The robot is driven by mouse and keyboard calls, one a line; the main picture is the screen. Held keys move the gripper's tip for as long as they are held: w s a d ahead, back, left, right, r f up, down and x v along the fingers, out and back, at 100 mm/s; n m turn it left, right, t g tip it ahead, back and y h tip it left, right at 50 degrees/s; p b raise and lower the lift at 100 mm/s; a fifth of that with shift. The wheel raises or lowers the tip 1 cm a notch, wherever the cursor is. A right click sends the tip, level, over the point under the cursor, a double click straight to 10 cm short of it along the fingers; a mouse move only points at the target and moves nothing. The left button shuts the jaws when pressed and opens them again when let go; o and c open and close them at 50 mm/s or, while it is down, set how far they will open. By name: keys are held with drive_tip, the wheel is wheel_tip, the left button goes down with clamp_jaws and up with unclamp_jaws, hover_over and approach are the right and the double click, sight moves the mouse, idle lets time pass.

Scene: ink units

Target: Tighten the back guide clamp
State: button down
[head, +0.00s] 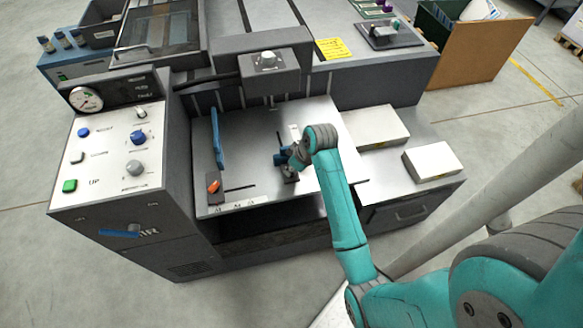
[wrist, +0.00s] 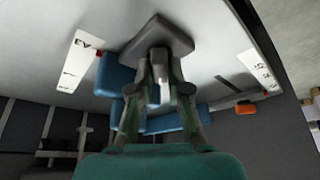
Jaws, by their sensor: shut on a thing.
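My gripper (head: 292,160) is low over the machine's table at the front end of my teal arm. In the wrist view its fingers (wrist: 160,88) are shut on a small grey part standing out from a dark block (wrist: 155,35), which I take to be the back guide clamp. The fingers hide most of that part, so how far it is turned cannot be told. The blue back guide (head: 280,158) lies right beside my gripper. Blue pieces also show around the fingers in the wrist view (wrist: 115,78).
A blue upright side guide (head: 216,140) and an orange clamp lever (head: 213,187) stand left on the table (head: 245,165). White paper stacks (head: 376,128) (head: 432,161) lie to the right. A grey head with a knob (head: 268,62) overhangs the back. The control panel (head: 110,150) is at left.

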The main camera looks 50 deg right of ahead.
drive_tip(key=m, duration=0.2)
drive_tip(key=m+h, duration=0.1)
drive_tip(key=m, duration=0.1)
drive_tip(key=shift+a+h, duration=0.2)
drive_tip(key=shift+h, duration=0.1)
drive_tip(key=m, duration=0.2)
drive_tip(key=m+h, duration=0.1)
drive_tip(key=m, duration=0.1)
drive_tip(key=shift+m+g+h, duration=0.3)
drive_tip(key=shift+m, duration=0.1)
drive_tip(key=m+g+h, duration=0.1)
drive_tip(key=m, duration=0.3)
drive_tip(key=shift+w+a, duration=0.1)
drive_tip(key=shift+w, duration=0.05)
drive_tip(key=m+g, duration=0.1)
drive_tip(key=m, duration=0.3)
drive_tip(key=shift+m+g+h, duration=0.3)
drive_tip(key=shift+g+h, duration=0.1)
drive_tip(key=c, duration=1.1)
unclamp_jaws()
